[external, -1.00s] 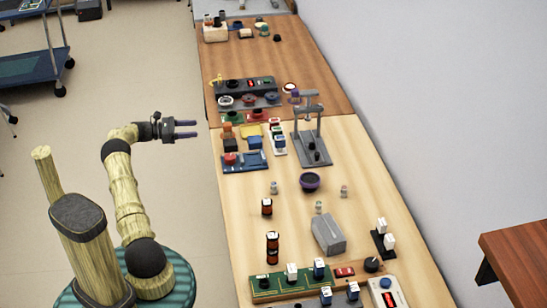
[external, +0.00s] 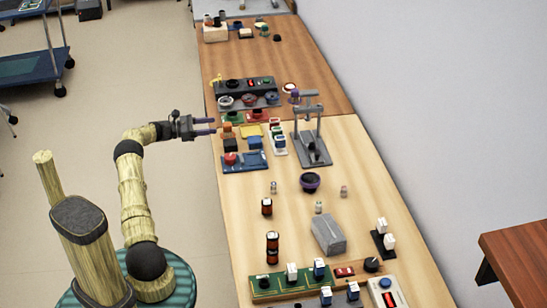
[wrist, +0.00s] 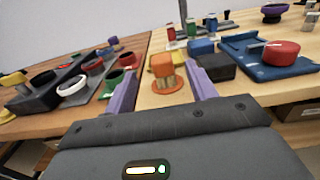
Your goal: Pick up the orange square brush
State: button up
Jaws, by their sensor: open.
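The orange square brush (external: 227,128) stands near the left edge of the light wooden table, beside a black block (external: 230,145). In the wrist view the brush (wrist: 162,68) has an orange block top, tan bristles and an orange round base. My gripper (external: 213,126) is open and level at the table's left edge, with its purple fingers pointing at the brush. In the wrist view the brush shows between the two fingers, a little beyond their tips. No contact is visible.
A blue tray with a red round knob (external: 230,158) lies just in front of the brush. A yellow tray (external: 251,131) is to its right. Green and red cups (external: 233,117) stand behind it. A grey stand (external: 311,140) rises farther right.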

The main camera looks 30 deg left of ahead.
aim_at(227, 129)
jog(key=x, duration=0.3)
jog(key=shift+w+d, duration=0.2)
jog(key=shift+s+a, duration=0.1)
jog(key=shift+s, duration=0.05)
jog(key=shift+f+b+x, duration=0.1)
jog(key=shift+b+x, duration=0.15)
jog(key=shift+x, duration=1.1)
jog(key=shift+f+b+x, duration=0.15)
jog(key=shift+b+x, duration=0.05)
jog(key=shift+x, duration=1.1)
jog(key=shift+d, duration=0.25)
jog(key=shift+a+r, duration=0.1)
jog(key=shift+a, duration=0.1)
jog(key=shift+c, duration=0.3)
jog(key=shift+a, duration=0.1)
jog(key=c, duration=1)
